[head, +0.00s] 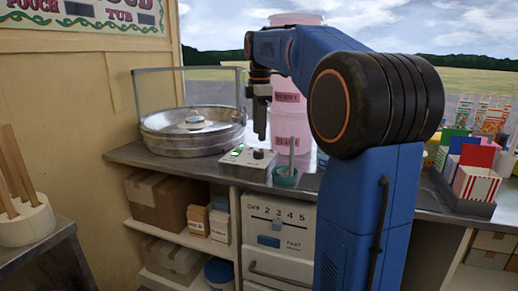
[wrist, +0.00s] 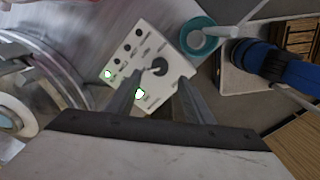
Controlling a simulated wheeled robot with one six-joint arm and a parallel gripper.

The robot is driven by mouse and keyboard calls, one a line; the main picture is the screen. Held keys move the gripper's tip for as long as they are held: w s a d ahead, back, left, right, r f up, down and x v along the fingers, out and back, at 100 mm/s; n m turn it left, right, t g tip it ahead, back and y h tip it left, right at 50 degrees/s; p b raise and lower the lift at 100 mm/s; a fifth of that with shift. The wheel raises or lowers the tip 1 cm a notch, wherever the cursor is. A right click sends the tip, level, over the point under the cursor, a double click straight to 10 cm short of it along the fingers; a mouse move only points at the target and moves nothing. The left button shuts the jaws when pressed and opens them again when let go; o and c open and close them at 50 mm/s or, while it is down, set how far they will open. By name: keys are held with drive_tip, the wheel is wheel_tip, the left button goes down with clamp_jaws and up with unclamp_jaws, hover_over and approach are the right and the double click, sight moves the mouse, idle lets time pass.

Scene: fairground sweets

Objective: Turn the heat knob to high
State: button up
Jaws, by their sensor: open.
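The heat knob is a small dark round knob (wrist: 158,67) on a pale control box (wrist: 150,52). The box also shows in the head view (head: 248,157), on the metal counter in front of the candy floss bowl, with the knob (head: 258,154) on its top. My gripper (head: 260,136) points down just above the box. In the wrist view its two fingers (wrist: 157,92) are apart, with the knob beyond and between their tips. The gripper holds nothing. Small lit green spots show on the box. The labels around the knob are too small to read.
The round metal candy floss bowl (head: 190,128) with a clear guard stands left of the box. A teal cup (head: 286,178) with a stick stands close at right. Pink tubs (head: 290,128) stand behind. A tray of striped cartons (head: 474,182) is at far right.

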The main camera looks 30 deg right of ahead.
sight(259, 151)
drive_tip(key=f, duration=0.7)
drive_tip(key=shift+w+f, duration=0.1)
drive_tip(key=shift+w, duration=0.1)
drive_tip(key=c, duration=1.1)
